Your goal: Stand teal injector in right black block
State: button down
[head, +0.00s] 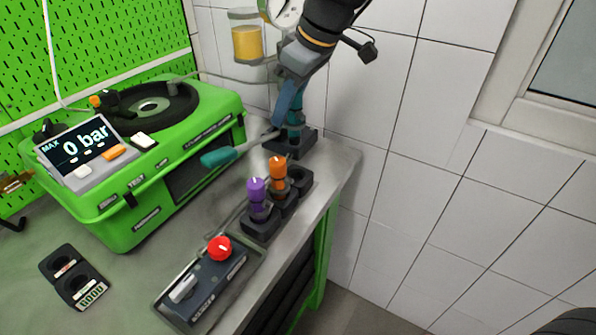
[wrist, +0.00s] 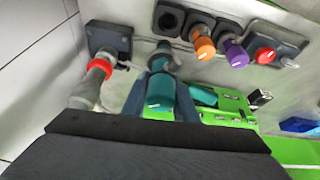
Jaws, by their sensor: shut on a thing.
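My gripper (head: 288,108) is shut on the teal injector (wrist: 160,92), which sits between the two fingers in the wrist view. In the head view the injector (head: 295,128) is partly hidden by a finger and points down in front of the back black block (head: 307,140). I cannot tell how high its lower end is. The right black block (head: 302,186) has an empty round socket, beside the orange injector (head: 278,172) and then the purple injector (head: 257,190) in their own blocks. The empty block (wrist: 168,20) also shows at the top of the wrist view.
A teal-handled lever (head: 219,157) sticks out from the green pump bench (head: 150,215), close left of the injector. A grey cylinder with a red ring (wrist: 101,68) stands at the back block in the wrist view. A control box with a red knob (head: 220,248) lies in front.

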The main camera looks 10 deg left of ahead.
jog(key=f, duration=0.4)
jog(key=f+p, duration=0.1)
jog(key=f, duration=0.1)
jog(key=shift+s+d+f, duration=0.1)
jog(key=shift+s+d, duration=0.1)
jog(key=shift+s, duration=0.15)
jog(key=shift+f+p, duration=0.3)
jog(key=shift+f, duration=2.1)
jog(key=shift+f+b, duration=0.35)
jog(key=shift+b, duration=0.2)
jog(key=c, duration=1.4)
grip_release()
jog(key=shift+r, duration=0.1)
jog(key=shift+r, duration=0.1)
